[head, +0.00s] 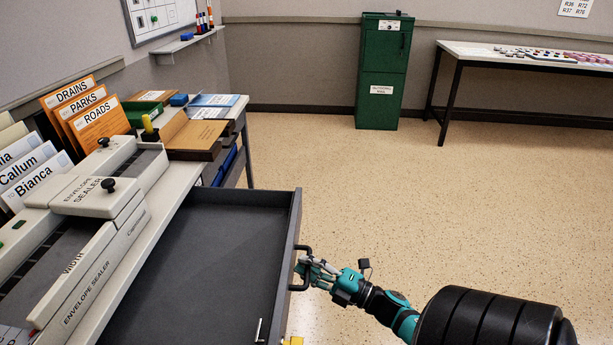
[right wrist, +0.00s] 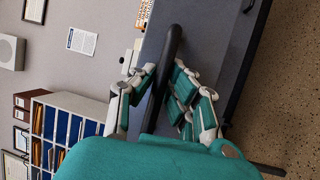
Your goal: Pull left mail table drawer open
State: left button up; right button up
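A dark grey mail table drawer (head: 205,262) stands pulled well out from under the table, and its inside looks mostly empty. Its black bar handle (head: 303,268) is on the front panel; the handle also shows in the right wrist view (right wrist: 172,50). My right gripper (head: 303,267) is at the handle. In the right wrist view its fingers (right wrist: 165,75) lie on both sides of the bar, closed on it. My left gripper is in neither view.
The table (head: 178,200) carries an envelope sealer (head: 105,195), name folders, orange signs (head: 103,120) and trays. A green cabinet (head: 382,75) and another table (head: 520,50) stand at the back.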

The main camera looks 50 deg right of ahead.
jog(key=shift+o, duration=0.9)
jog(key=shift+s+f, duration=0.1)
jog(key=shift+s, duration=0.15)
jog(key=v, duration=1.1)
jog(key=shift+s, duration=0.25)
jog(key=shift+d, duration=0.15)
